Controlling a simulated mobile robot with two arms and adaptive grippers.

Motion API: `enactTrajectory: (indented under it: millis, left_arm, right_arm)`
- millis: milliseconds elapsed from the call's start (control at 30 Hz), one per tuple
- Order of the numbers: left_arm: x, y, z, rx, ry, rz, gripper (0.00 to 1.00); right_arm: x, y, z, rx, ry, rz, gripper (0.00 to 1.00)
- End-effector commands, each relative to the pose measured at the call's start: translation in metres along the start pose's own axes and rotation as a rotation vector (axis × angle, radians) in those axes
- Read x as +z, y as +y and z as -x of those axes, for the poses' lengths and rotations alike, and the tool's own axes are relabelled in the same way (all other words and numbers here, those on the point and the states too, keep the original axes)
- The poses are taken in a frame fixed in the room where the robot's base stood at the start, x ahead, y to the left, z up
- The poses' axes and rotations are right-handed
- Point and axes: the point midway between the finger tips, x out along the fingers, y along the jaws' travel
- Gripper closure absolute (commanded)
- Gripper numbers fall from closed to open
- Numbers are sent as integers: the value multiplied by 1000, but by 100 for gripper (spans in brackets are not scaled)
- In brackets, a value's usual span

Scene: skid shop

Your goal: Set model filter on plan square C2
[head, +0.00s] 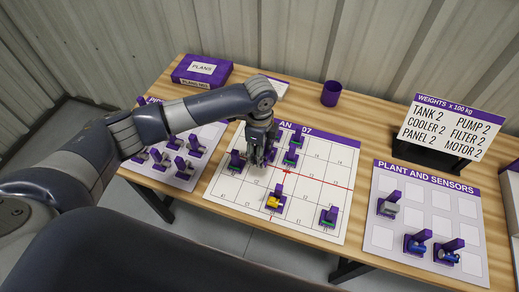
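The plan board (314,178) lies in the middle of the table, with a white grid, a purple header and red lines. Its square labels are too small to read surely, so I cannot pick out C2. I cannot tell which model is the filter. My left gripper (259,158) points down over the upper left of the plan, close among models. Its fingertips are partly hidden, and whether it holds anything is unclear. My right gripper is out of view.
A left board (209,134) holds several models. The plant and sensors board (389,237) at right holds three. A weights sign (456,127), a purple cup (331,94) and a purple plans box (202,70) stand at the back. The plan's right side has free squares.

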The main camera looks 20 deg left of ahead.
Motion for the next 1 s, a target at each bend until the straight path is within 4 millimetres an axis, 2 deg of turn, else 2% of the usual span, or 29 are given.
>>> enactTrajectory:
  millis: [1000]
  left_arm:
    - [0,0,-51,0,0,-1,80]
  right_arm:
    - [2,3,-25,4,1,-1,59]
